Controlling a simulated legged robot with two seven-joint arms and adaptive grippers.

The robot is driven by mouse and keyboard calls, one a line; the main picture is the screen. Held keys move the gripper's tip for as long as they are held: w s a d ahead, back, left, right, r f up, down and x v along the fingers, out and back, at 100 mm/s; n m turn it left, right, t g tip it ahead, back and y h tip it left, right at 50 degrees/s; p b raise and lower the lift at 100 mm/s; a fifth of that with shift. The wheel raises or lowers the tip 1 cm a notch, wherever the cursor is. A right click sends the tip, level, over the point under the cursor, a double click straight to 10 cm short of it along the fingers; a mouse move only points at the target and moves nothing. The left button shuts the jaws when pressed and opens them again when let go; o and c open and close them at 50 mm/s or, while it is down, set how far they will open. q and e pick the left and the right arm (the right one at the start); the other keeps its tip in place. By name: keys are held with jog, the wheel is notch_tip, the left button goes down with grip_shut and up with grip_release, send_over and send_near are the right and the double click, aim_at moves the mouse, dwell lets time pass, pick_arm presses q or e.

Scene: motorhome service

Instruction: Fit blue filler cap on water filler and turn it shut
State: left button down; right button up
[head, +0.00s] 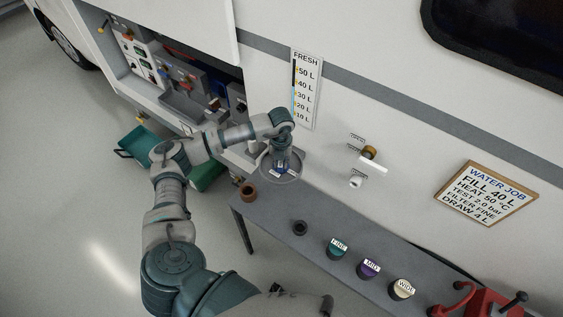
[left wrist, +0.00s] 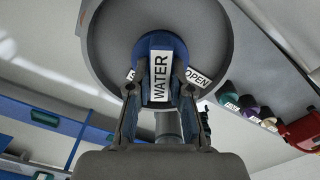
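In the left wrist view, the blue filler cap (left wrist: 160,41) with a white WATER label sits within the round grey water filler (left wrist: 104,38). An OPEN label shows at the cap's right; another label at its left is mostly hidden. My left gripper (left wrist: 159,88) has one finger on each side of the cap, closed against it. In the head view, my left gripper (head: 281,170) points down into the grey filler dish (head: 293,178) at the vehicle's side and hides most of the cap. I cannot tell how far the cap is seated. My right gripper is not in view.
A grey bench (head: 270,222) runs along the wall, with a brown ring (head: 248,192), a dark ring (head: 300,228) and FINE (head: 337,248), MID (head: 368,269) and WIDE (head: 401,289) pieces. A red device (head: 485,303) stands lower right. An open service bay (head: 185,100) lies left of the filler.

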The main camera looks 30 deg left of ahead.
pick_arm(q)
jog(key=c, duration=1.8)
grip_release()
jog(key=shift+a+f, duration=0.1)
jog(key=shift+a, duration=0.05)
grip_shut()
jog(key=shift+f+m+b, duration=0.2)
jog(key=shift+m+b, duration=0.35)
jog(key=shift+m, duration=0.45)
jog(key=o, duration=0.8)
grip_release()
jog(key=shift+r, duration=0.1)
jog(key=shift+w, duration=0.1)
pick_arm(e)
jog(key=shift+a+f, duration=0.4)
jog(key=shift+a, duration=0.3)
pick_arm(q)
jog(key=shift+r, duration=0.15)
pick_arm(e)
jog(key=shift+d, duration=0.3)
